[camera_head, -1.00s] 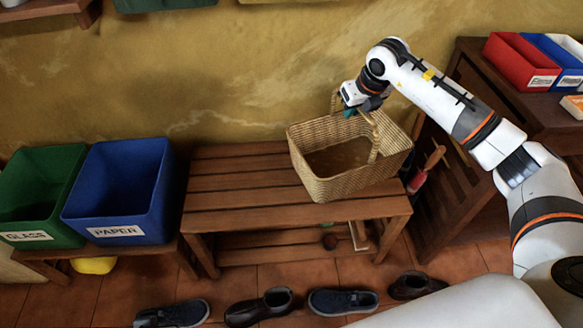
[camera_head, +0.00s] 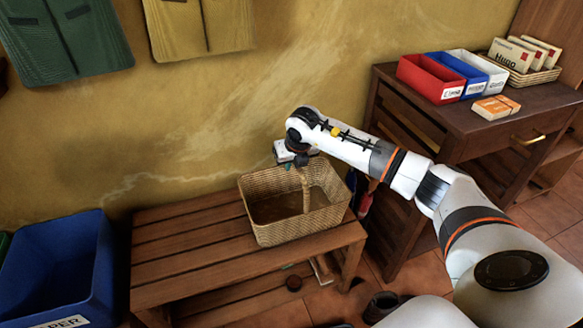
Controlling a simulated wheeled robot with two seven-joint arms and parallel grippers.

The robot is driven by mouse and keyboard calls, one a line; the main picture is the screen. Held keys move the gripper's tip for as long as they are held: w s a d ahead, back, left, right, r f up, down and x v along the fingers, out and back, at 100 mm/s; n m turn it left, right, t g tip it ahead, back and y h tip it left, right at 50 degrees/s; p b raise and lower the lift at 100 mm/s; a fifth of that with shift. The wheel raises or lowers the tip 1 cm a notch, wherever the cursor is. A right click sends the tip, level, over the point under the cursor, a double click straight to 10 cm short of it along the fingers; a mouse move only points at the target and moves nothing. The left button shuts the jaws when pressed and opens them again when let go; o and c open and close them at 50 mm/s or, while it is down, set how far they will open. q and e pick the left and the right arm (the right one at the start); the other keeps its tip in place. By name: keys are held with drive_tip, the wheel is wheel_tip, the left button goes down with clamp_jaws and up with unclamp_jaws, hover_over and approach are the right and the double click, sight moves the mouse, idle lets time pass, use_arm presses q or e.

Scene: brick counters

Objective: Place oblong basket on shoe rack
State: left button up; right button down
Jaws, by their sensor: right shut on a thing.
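The oblong basket (camera_head: 262,232) is light brown wicker with an arched handle. It is at the right end of the slatted wooden shoe rack (camera_head: 185,255), upright over its top. I cannot tell whether its base touches the slats. My right gripper (camera_head: 301,162) is shut on the top of the basket's handle; its fingertips are mostly hidden by the wrist. My left gripper is out of view.
A blue paper bin (camera_head: 60,270) stands left of the rack. At right, a dark wooden cabinet (camera_head: 490,130) carries a red box (camera_head: 430,78), other boxes and orange-white packets (camera_head: 495,107). Shoes (camera_head: 385,304) lie on the floor below. The rack's left top is clear.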

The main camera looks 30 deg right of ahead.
drive_tip(key=shift+f, duration=0.5)
drive_tip(key=c, duration=1.4)
unclamp_jaws()
